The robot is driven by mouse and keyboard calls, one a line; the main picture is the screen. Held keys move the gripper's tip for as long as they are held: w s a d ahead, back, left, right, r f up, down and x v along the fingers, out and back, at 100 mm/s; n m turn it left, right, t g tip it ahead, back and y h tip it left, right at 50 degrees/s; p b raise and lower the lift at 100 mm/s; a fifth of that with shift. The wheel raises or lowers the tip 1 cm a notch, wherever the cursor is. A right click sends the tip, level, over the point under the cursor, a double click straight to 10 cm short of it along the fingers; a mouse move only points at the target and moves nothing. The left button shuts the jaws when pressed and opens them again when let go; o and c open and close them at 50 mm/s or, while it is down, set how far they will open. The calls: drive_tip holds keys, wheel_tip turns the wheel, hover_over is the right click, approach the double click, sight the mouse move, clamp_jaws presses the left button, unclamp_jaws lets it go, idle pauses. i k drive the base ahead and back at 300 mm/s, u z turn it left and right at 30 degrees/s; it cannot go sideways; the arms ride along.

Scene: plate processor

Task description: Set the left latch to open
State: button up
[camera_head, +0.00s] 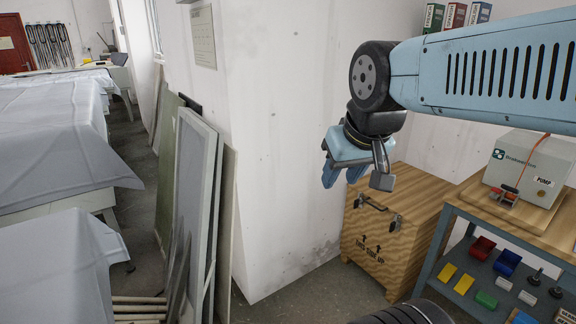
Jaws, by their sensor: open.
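A wooden crate (378,249) stands on the floor by the white wall. Its front has a left latch (359,202) and a right latch (395,222), both small and dark metal, with a dark handle between them. The latches are too small to tell clearly how they are set. My gripper (344,177) is light blue, empty and open. It points down and appears above and slightly left of the crate's left latch, apart from it. It hides part of the crate's back left top.
A blue-framed bench (447,220) stands right of the crate, with a grey pump box (527,160) on top and several coloured parts on its lower shelf. Panels (193,205) lean on the wall at left. Cloth-covered tables (60,150) stand farther left.

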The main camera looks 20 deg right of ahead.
sight(356, 203)
drive_tip(key=z, duration=0.35)
drive_tip(key=i, duration=0.9)
drive_tip(key=z, duration=1.05)
drive_tip(key=i, duration=0.65)
drive_tip(key=z, duration=0.3)
drive_tip(key=k, duration=0.85)
drive_tip(key=z, duration=0.2)
drive_tip(key=i, duration=0.9)
